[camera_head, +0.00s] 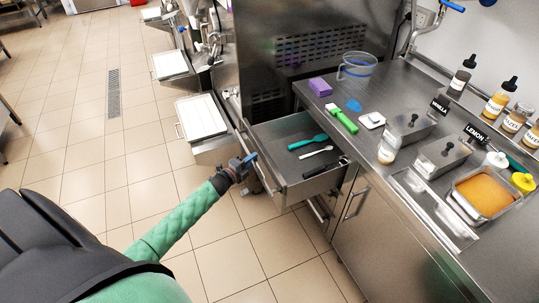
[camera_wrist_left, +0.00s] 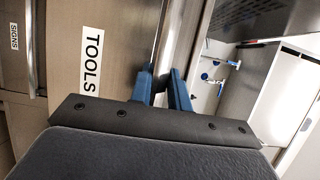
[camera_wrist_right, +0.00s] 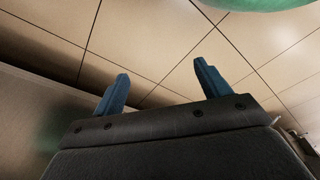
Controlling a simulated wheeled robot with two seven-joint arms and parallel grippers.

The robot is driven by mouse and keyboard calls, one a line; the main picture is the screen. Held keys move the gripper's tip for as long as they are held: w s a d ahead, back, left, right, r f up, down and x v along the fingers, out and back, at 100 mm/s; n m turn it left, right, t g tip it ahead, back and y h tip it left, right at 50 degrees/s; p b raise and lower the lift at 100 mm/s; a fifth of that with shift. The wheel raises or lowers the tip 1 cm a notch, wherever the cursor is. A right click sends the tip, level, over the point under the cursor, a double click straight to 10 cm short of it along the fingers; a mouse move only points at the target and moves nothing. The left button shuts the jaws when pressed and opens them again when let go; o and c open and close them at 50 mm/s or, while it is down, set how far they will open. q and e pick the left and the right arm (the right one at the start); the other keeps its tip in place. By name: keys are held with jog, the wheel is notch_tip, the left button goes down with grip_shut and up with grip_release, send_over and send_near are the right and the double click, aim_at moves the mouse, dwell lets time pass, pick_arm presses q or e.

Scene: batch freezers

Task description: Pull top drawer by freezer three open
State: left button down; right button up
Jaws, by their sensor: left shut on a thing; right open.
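The steel top drawer (camera_head: 262,131) stands pulled out from the counter next to the large steel machine (camera_head: 262,45). Inside lie a teal spatula (camera_head: 307,142), a white spoon (camera_head: 315,153) and a black-handled tool (camera_head: 322,168). My left gripper (camera_head: 246,163) is at the drawer's outer front, shut on the bar handle (camera_wrist_left: 178,35). In the left wrist view its blue fingers (camera_wrist_left: 163,86) sit on either side of the bar, beside a front labelled TOOLS (camera_wrist_left: 91,60). My right gripper (camera_wrist_right: 160,86) is open and empty above tiled floor; it is not seen in the head view.
The counter holds a measuring jug (camera_head: 357,66), a purple box (camera_head: 320,87), a green-and-white item (camera_head: 342,118), metal containers (camera_head: 440,156) and bottles. White-topped trays (camera_head: 201,117) stand left of the drawer. The tiled floor (camera_head: 110,175) at left is clear.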

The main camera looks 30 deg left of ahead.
pick_arm(q)
jog(key=s+a+b, duration=0.1)
jog(key=s+a, duration=0.7)
jog(key=s, duration=0.3)
jog(key=shift+a, duration=0.3)
pick_arm(e)
jog(key=shift+w+a+r, duration=0.2)
jog(key=shift+a+r, duration=0.1)
jog(key=shift+r, duration=0.45)
jog(key=shift+w+a+r, duration=0.15)
jog(key=shift+a+r, duration=0.1)
jog(key=shift+r, duration=0.45)
pick_arm(q)
jog(key=c, duration=1.3)
grip_release()
pick_arm(e)
jog(key=shift+s+d+f, duration=0.15)
jog(key=shift+s+f, duration=0.05)
pick_arm(q)
jog(key=shift+s, duration=0.1)
pick_arm(e)
jog(key=shift+d, duration=0.1)
